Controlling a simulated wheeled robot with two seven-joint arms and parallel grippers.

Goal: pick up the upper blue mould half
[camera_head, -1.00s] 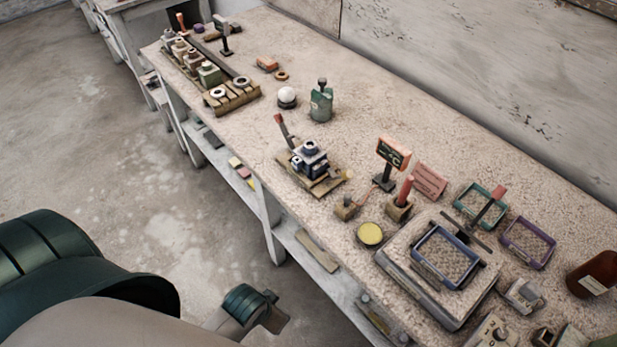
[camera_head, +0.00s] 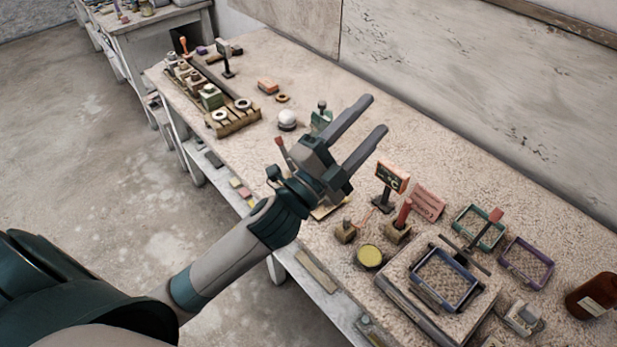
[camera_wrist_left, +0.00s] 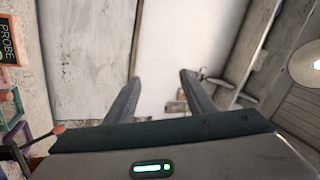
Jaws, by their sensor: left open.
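My left gripper (camera_head: 377,113) reaches over the bench from the lower left in the head view. Its two fingers are apart with nothing between them, pointing up and right. The blue mould is hidden behind this gripper and wrist in the head view. Only an edge of its wooden board (camera_head: 325,211) and a red-tipped handle (camera_head: 281,147) beside it show. In the left wrist view the open fingers (camera_wrist_left: 159,78) face the wall and room, and no mould shows there. My right gripper is not in view.
A white sphere (camera_head: 287,120) and a green mould (camera_head: 320,118) stand behind the gripper. An orange sign (camera_head: 391,176), a yellow disc (camera_head: 370,256) and a blue-rimmed tray (camera_head: 445,280) stand to the right. A wooden rack (camera_head: 235,117) lies at the far left.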

